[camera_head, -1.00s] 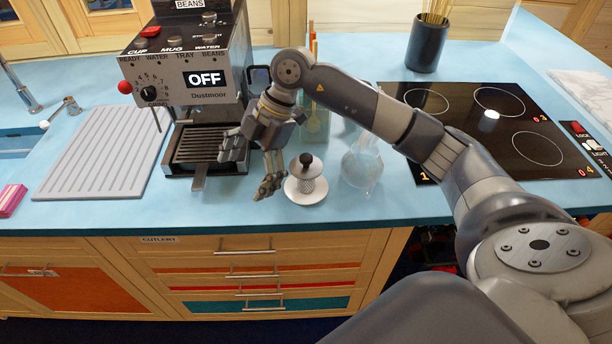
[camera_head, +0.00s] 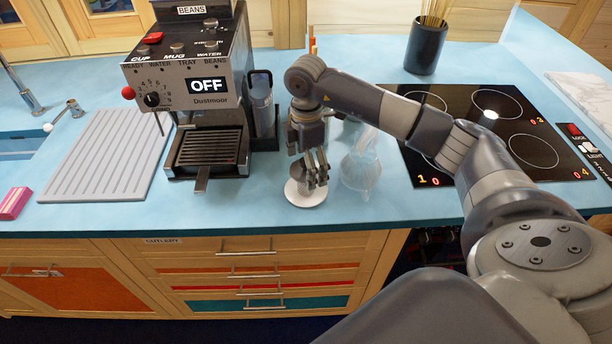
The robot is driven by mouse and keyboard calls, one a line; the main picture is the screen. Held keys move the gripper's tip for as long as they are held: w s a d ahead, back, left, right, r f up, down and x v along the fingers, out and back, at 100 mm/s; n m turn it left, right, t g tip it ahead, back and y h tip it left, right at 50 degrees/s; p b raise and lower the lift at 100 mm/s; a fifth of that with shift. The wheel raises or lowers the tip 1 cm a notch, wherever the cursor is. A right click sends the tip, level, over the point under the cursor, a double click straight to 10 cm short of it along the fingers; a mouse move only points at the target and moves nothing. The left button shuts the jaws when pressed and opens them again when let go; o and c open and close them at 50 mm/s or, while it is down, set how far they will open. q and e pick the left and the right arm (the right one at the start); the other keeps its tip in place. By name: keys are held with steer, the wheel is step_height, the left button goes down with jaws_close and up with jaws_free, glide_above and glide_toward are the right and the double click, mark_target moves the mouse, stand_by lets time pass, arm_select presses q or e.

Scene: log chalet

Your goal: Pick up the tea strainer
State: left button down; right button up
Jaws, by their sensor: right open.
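The tea strainer (camera_head: 306,194) stands on a small white saucer (camera_head: 300,203) near the counter's front edge. My right gripper (camera_head: 314,180) points down right over it, with its fingers in front of and around its upper part. The dark knob seen earlier on the strainer is hidden behind the fingers. The fingers are open; I cannot tell whether they touch it. My left gripper is not in view.
A clear glass vessel (camera_head: 360,172) stands close to the right of the saucer. The coffee machine (camera_head: 197,100) stands to the left, the black hob (camera_head: 500,140) to the right. A dark utensil pot (camera_head: 426,48) stands at the back. The ridged drainer (camera_head: 100,155) is far left.

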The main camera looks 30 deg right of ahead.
mark_target(305, 170)
steer(key=shift+w+f+p, duration=0.1)
steer(key=shift+f+p, duration=0.25)
steer(key=shift+f, duration=1.3)
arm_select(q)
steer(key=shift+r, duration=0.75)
arm_select(e)
steer(key=shift+a, duration=0.1)
steer(key=c, duration=1.2)
steer(key=shift+c, duration=0.2)
steer(key=shift+c, duration=0.2)
